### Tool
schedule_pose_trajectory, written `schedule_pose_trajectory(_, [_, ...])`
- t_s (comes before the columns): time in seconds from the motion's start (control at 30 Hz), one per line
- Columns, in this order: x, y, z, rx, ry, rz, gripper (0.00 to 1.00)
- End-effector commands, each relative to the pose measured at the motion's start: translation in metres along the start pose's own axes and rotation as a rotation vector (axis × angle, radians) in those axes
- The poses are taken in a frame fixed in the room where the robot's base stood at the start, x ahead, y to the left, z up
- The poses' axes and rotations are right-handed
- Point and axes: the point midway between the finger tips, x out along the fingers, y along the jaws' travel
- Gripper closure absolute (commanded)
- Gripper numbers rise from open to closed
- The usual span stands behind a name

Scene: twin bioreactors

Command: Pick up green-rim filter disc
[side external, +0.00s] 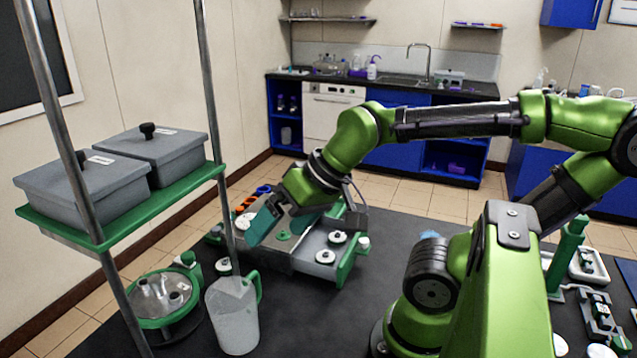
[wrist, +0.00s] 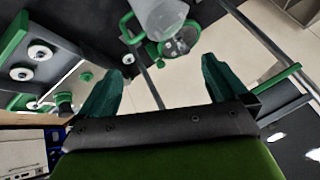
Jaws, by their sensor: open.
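My gripper (side external: 275,232) is open and empty, its teal fingers above a grey station with green trim (side external: 308,262). In the wrist view the two fingers of my gripper (wrist: 162,68) stand wide apart with nothing between them. A small green disc-like piece (side external: 283,236) lies on the station just below the fingers; I cannot tell whether it is the green-rim filter disc. White round pieces with dark centres (side external: 337,238) (side external: 325,256) sit on the station's right part. Similar white pieces show at the left of the wrist view (wrist: 40,51).
A clear jug with a green handle (side external: 233,312) and a round green-rimmed vessel (side external: 161,298) stand at the front left. Metal posts (side external: 215,120) carry a green shelf (side external: 130,205) with grey lidded boxes. The dark table between station and arm base is mostly clear.

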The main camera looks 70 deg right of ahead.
Motion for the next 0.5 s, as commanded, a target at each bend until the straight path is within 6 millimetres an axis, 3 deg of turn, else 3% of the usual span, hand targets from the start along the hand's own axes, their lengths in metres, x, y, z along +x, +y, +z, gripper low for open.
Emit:
schedule_pose_trajectory(0.03, [-0.0047, 0.0001, -0.0020, 0.005, 0.020, -0.008, 0.08])
schedule_pose_trajectory(0.27, [-0.0075, 0.0009, -0.0037, 0.003, 0.033, -0.007, 0.41])
schedule_pose_trajectory(0.5, [-0.0073, 0.0012, -0.0038, 0.002, 0.032, -0.006, 0.41])
